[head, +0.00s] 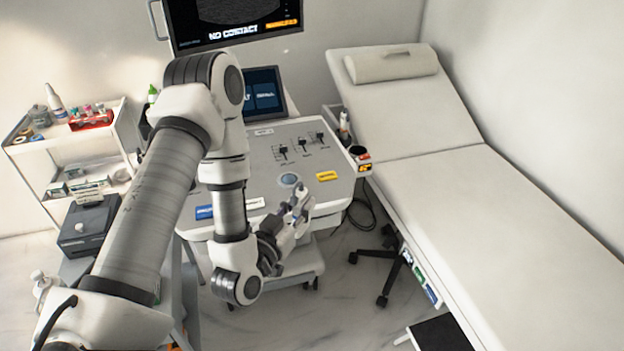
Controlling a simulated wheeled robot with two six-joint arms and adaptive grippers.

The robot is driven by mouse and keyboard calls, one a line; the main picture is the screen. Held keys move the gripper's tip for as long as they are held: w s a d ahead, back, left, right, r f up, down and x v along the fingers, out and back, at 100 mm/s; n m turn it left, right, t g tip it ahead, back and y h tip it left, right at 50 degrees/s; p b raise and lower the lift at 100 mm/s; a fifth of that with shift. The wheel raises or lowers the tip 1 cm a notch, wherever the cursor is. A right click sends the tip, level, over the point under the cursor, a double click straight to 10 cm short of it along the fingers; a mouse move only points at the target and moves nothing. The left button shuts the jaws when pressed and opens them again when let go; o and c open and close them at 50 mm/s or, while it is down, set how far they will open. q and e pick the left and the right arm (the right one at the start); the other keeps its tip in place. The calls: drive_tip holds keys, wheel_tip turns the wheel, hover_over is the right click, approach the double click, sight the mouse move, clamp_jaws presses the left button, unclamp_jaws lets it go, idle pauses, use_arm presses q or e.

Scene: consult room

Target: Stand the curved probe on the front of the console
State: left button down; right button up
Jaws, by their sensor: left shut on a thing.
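The console (345,190) stands in the middle of the head view, with a light grey panel, a round blue-grey trackball and dark sliders. My left gripper (293,218) is at the front edge of the console, on the near side. It is shut on a small pale probe (300,195), whose upper end rises over the panel's front edge. The fingers hide part of the probe, and its curved face is too small to make out. I cannot tell whether the probe touches the console. My right gripper is not in view.
A monitor reading "NO CONTACT" (235,22) and a smaller screen (265,90) stand behind the panel. A dark cup-like holder (359,154) sits at its right edge. The couch (480,190) is on the right, a supply cart (75,140) on the left. A wheeled stool base (385,270) stands near the couch.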

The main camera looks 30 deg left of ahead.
use_arm(q)
drive_tip(key=w+b, duration=0.1)
drive_tip(key=b, duration=0.2)
drive_tip(key=w+a+f+b, duration=0.1)
drive_tip(key=b, duration=0.2)
drive_tip(key=shift+w+f, duration=0.15)
drive_tip(key=shift+w, duration=0.1)
drive_tip(key=w+a+f+p, duration=0.1)
drive_tip(key=w+a, duration=0.1)
drive_tip(key=w, duration=0.2)
drive_tip(key=w+a+f+p, duration=0.1)
drive_tip(key=w+a, duration=0.1)
drive_tip(key=w, duration=0.2)
drive_tip(key=w+a+f+p, duration=0.1)
drive_tip(key=w+a, duration=0.1)
drive_tip(key=w, duration=0.1)
drive_tip(key=shift+w, duration=0.4)
drive_tip(key=shift+w+f, duration=0.1)
drive_tip(key=shift+f, duration=0.3)
drive_tip(key=shift+f, duration=0.15)
drive_tip(key=c, duration=1)
unclamp_jaws()
